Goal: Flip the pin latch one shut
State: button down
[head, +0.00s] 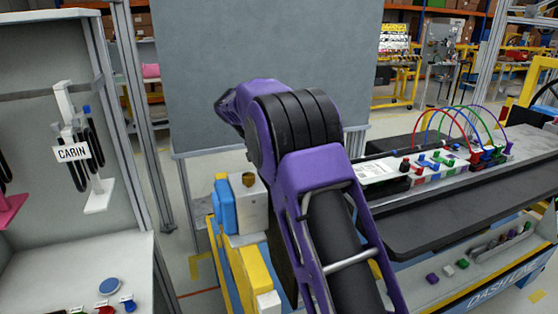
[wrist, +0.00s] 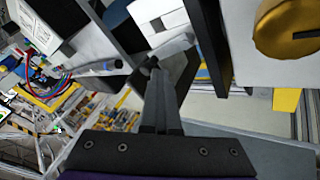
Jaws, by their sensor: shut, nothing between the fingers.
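My gripper (wrist: 153,72) shows in the wrist view, with its fingers together and nothing between them. Its tips are close to a small white cylindrical part (wrist: 172,47) below a white block (wrist: 158,12); I cannot tell whether they touch. I cannot tell for sure which part is pin latch one. A brass round knob (wrist: 288,28) on a pale box is to the right of the fingers. In the head view the brass knob (head: 249,179) sits on the grey box beside a blue part (head: 224,204). My purple arm hides my gripper there.
A black upright bar (wrist: 208,42) stands just right of the fingers. In the head view, a dark bench (head: 455,205) with colored cables is at right. A grey cabinet with a CABIN sign (head: 73,152) is at left. A grey panel (head: 200,60) stands behind.

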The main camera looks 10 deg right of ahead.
jog(key=shift+s+d, duration=0.1)
jog(key=shift+d, duration=0.1)
jog(key=shift+a, duration=0.1)
dwell(0.4)
jog(key=shift+a, duration=0.75)
jog(key=p+v, duration=0.1)
jog(key=v, duration=1.6)
jog(key=shift+r, duration=0.2)
